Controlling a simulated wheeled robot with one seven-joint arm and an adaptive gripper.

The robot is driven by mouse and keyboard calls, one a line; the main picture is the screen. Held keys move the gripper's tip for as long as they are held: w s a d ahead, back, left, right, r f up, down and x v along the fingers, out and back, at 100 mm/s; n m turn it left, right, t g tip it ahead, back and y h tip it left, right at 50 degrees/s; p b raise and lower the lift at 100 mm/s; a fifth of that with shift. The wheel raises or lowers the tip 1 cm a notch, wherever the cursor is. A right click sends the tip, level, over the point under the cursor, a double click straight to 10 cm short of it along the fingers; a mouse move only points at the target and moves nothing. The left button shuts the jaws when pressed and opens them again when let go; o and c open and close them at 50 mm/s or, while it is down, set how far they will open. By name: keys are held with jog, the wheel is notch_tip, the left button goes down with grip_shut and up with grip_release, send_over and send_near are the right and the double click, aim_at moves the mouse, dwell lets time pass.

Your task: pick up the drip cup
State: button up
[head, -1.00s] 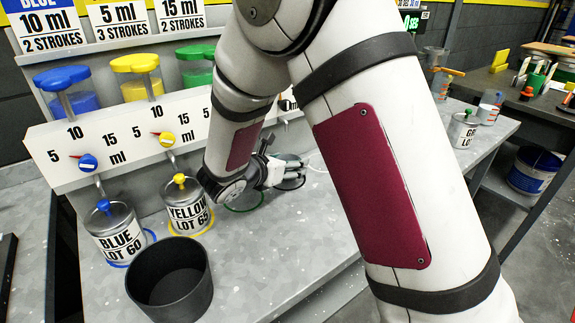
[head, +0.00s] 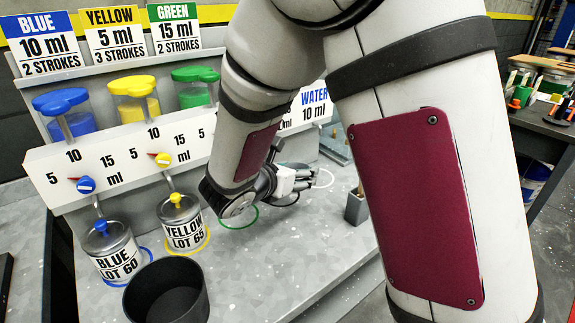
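An open black round cup (head: 167,291) stands at the bottom left of the head view, in front of the blue and yellow cans; it may be the drip cup, but no label shows. My gripper (head: 292,190) is low over the grey bench near the centre, right of the yellow can and beside a green ring. It is well apart from the black cup. My arm covers part of it, and its fingers are small and partly hidden, so I cannot tell whether they are open or shut.
The blue can (head: 112,250) and yellow can (head: 182,222) stand on coloured rings below the dispenser panel (head: 120,165). The green ring (head: 240,217) is empty. A small grey block-shaped holder (head: 356,208) stands right of my gripper. The bench (head: 270,265) is clear in front.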

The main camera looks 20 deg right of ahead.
jog(key=s+d+p, duration=0.2)
jog(key=s, duration=0.6)
jog(key=shift+d+r+p, duration=0.25)
jog(key=shift+d+p, duration=0.1)
jog(key=shift+s+p, duration=0.1)
jog(key=shift+p, duration=0.65)
jog(key=s+p, duration=0.1)
jog(key=p, duration=0.4)
jog(key=shift+d, duration=0.2)
